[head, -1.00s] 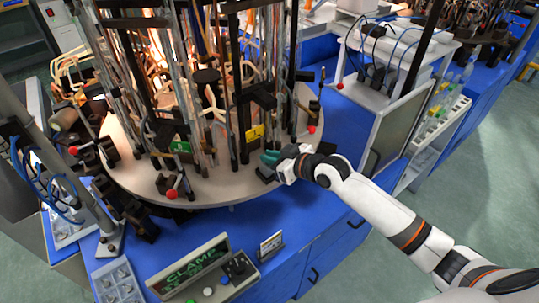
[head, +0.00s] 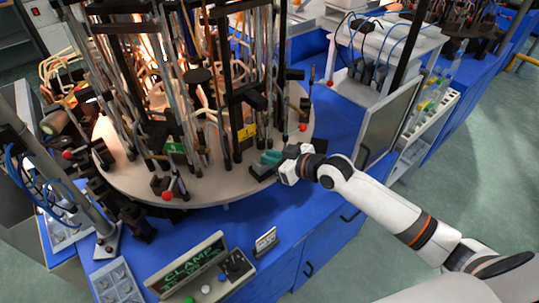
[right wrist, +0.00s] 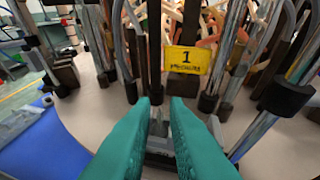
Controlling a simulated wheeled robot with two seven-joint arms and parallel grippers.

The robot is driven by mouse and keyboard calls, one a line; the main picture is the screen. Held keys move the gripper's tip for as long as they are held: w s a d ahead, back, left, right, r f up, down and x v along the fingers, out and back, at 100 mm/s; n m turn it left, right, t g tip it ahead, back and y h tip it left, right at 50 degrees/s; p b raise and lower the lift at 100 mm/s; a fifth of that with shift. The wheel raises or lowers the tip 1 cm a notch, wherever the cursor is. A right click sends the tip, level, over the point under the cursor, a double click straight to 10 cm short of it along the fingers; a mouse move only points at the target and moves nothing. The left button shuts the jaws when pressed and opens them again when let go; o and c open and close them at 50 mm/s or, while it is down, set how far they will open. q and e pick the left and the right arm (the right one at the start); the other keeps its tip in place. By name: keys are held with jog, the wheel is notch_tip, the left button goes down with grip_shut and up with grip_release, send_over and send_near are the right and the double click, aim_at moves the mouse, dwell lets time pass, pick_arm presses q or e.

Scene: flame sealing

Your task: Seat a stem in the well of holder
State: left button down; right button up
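My right gripper (head: 270,158) is low over the front right edge of the round turntable (head: 225,188), by a dark block (head: 260,172). Its teal fingers also show in the right wrist view (right wrist: 160,112), apart, with a narrow gap between them. Grey, partly clear shapes show in and below that gap; I cannot tell whether any of them is the stem. The yellow tag marked 1 (right wrist: 187,60) hangs just beyond the fingertips, and also shows in the head view (head: 246,132). I cannot make out the holder's well. My left gripper is not in view.
Upright rods and glass tubes crowd the turntable behind the fingers. Red-knobbed clamps (head: 168,195) stand at its rim. A CLAMP display panel (head: 187,265) stands in front on the blue bench (head: 260,218). A white cabinet (head: 390,118) is at the right.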

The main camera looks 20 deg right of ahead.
jog(key=shift+s+d+r, duration=0.1)
jog(key=shift+s+d, duration=0.05)
jog(key=shift+s, duration=0.1)
jog(key=o, duration=0.6)
jog(key=shift+c, duration=0.2)
jog(key=shift+r, duration=0.1)
jog(key=r+p, duration=0.1)
jog(key=s+d+r+p, duration=0.1)
jog(key=p, duration=0.1)
jog(key=s+r+p, duration=0.1)
jog(key=r, duration=0.1)
jog(key=shift+s+d+p, duration=0.2)
jog(key=shift+d+p, duration=0.05)
jog(key=shift+p, duration=0.1)
dwell(0.7)
